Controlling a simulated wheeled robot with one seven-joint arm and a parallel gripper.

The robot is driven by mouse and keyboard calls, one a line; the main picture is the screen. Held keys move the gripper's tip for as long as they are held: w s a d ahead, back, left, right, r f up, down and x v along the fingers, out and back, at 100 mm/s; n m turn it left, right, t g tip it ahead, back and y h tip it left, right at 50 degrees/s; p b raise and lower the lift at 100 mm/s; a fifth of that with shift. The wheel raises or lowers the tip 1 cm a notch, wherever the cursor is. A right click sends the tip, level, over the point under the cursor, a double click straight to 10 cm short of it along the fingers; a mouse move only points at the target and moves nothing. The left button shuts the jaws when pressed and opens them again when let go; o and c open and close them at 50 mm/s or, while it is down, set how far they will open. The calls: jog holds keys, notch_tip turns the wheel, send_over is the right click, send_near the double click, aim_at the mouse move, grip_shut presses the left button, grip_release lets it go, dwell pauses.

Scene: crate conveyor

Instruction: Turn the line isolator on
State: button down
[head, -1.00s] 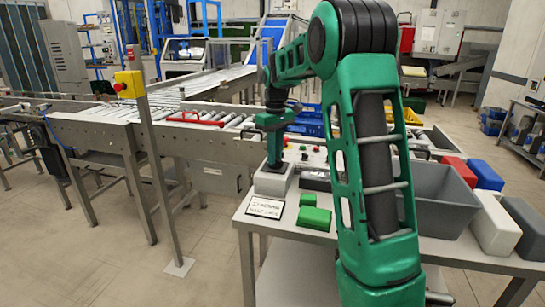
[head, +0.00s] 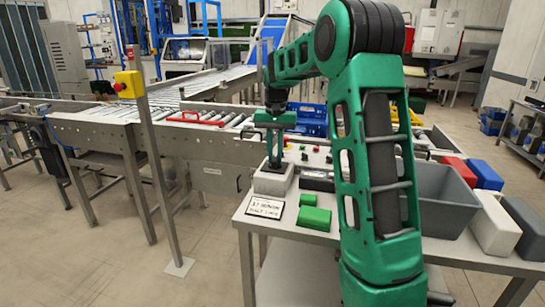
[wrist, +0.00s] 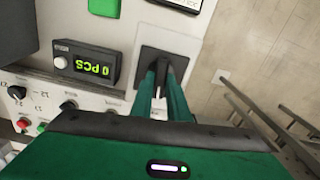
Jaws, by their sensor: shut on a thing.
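The line isolator (head: 272,183) is a light grey box on the near left part of the bench, with a dark square plate (wrist: 150,57) on top in the wrist view. My gripper (head: 275,163) points down onto it from above. In the wrist view my gripper (wrist: 163,84) has its two green fingers shut on the black isolator handle (wrist: 161,90), one on each side. The fingers hide part of the handle, and I cannot read any position mark on the plate.
A counter display (wrist: 86,64) reads "0 PCS" beside a panel of knobs and buttons (wrist: 50,105). Green blocks (head: 314,218), a sign card (head: 265,207) and a grey bin (head: 440,195) share the bench. A yellow post box (head: 128,84) stands left; a conveyor (head: 100,135) runs behind.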

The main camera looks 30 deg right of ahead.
aim_at(275, 158)
jog(key=shift+w+r+m, duration=0.1)
jog(key=shift+m, duration=0.5)
jog(key=c, duration=1.7)
grip_release()
notch_tip(275, 158, up, 11)
jog(key=shift+f, duration=0.15)
